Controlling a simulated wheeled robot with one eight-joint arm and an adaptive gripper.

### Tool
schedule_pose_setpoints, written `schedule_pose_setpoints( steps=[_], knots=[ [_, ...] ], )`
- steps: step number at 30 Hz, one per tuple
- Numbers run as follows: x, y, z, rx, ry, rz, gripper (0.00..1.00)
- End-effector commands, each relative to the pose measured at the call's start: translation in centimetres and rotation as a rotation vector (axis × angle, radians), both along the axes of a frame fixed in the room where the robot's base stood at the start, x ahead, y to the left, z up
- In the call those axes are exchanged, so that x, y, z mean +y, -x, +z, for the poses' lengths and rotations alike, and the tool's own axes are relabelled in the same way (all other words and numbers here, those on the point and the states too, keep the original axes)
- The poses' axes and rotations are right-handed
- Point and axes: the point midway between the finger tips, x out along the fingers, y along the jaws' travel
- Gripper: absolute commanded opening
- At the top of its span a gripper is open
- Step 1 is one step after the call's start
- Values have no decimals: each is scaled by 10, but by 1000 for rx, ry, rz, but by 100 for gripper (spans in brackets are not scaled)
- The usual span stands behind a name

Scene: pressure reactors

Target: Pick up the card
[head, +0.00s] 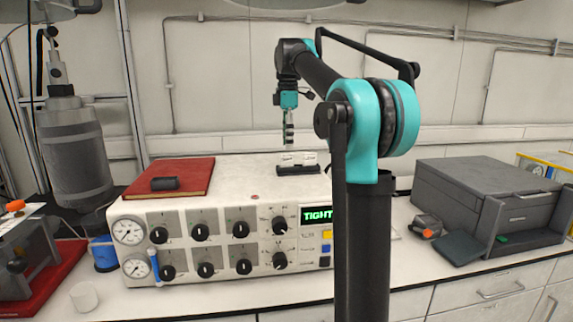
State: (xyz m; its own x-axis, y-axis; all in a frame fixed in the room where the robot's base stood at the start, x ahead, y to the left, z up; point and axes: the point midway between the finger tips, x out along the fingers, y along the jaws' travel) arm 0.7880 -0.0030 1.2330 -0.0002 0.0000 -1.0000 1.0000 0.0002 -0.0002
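What looks like a white card (298,157) stands upright in a small black holder (298,170) on top of the white control box. Its markings are too small to read. My gripper (289,140) points down just above and slightly left of the card, at the far side of the box top. The fingers look narrow at this distance. I cannot tell whether they are open or shut, or whether they touch the card.
The control box (215,245) has gauges, knobs and a lit "TIGHT" display. A red book (172,178) with a dark cylinder (165,183) on it lies at the box's left. A grey printer-like machine (485,200) stands right. A metal vessel (75,150) stands far left.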

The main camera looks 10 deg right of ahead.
Motion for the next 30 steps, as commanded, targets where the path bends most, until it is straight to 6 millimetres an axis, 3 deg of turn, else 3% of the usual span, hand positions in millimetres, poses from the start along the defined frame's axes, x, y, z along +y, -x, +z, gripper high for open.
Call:
schedule_pose_setpoints(
  steps=[8,16,26,30],
  knots=[
    [1,-2,-20,0,0,0,36],
    [3,-7,-56,0,0,0,36],
    [3,-7,-63,0,0,0,36],
    [3,-7,-63,0,0,0,20]
  ],
)
